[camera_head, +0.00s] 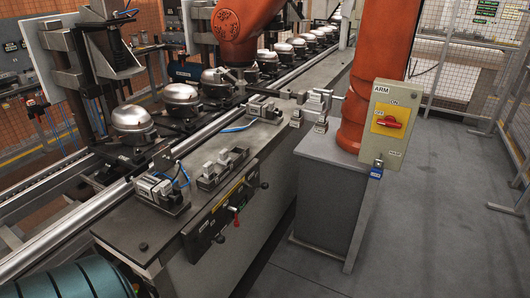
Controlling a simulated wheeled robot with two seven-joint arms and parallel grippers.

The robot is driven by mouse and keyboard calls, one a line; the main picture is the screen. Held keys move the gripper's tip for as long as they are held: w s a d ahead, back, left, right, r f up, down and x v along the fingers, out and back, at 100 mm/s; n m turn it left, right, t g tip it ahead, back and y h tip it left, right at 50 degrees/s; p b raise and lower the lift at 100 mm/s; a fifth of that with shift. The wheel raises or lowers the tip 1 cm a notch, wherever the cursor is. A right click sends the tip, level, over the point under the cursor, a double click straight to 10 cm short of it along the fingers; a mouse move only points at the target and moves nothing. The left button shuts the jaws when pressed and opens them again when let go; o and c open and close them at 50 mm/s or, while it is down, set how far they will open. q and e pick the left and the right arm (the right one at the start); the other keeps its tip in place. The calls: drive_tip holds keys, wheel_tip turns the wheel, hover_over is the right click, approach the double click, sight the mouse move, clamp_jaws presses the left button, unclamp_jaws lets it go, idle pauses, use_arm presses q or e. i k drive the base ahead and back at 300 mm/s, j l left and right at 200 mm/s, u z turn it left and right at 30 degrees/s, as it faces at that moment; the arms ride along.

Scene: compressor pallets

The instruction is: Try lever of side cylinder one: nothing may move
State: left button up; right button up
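A dark valve panel (205,232) with a yellow label strip is on the front face of the grey bench (130,232). A small lever with a red tip (234,210) sticks out of the panel, and dark knobs are beside it. The labels are too small to read, so I cannot tell which lever belongs to side cylinder one. On the bench top are a small cylinder unit (160,190) with blue hoses and a grey block unit (222,168). Two more fixtures stand farther back. Neither of my grippers is in view.
A conveyor carries several silver-domed compressors (131,118) behind the bench. An orange robot arm (240,25) hangs over it. The floor at right is clear up to the mesh fence.

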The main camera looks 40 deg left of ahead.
sight(220, 240)
drive_tip(key=u, duration=0.4)
drive_tip(key=i+l+u, duration=0.1)
drive_tip(key=u, duration=0.35)
drive_tip(key=i+u, duration=0.1)
drive_tip(key=u, duration=0.3)
drive_tip(key=l+u, duration=0.15)
drive_tip(key=u, duration=0.3)
drive_tip(key=i+l+u, duration=0.15)
drive_tip(key=l+u, duration=0.2)
drive_tip(key=l, duration=0.15)
drive_tip(key=l+u, duration=0.35)
drive_tip(key=l, duration=0.45)
drive_tip(key=i+l, duration=0.1)
drive_tip(key=l, duration=0.4)
drive_tip(key=u, duration=0.05)
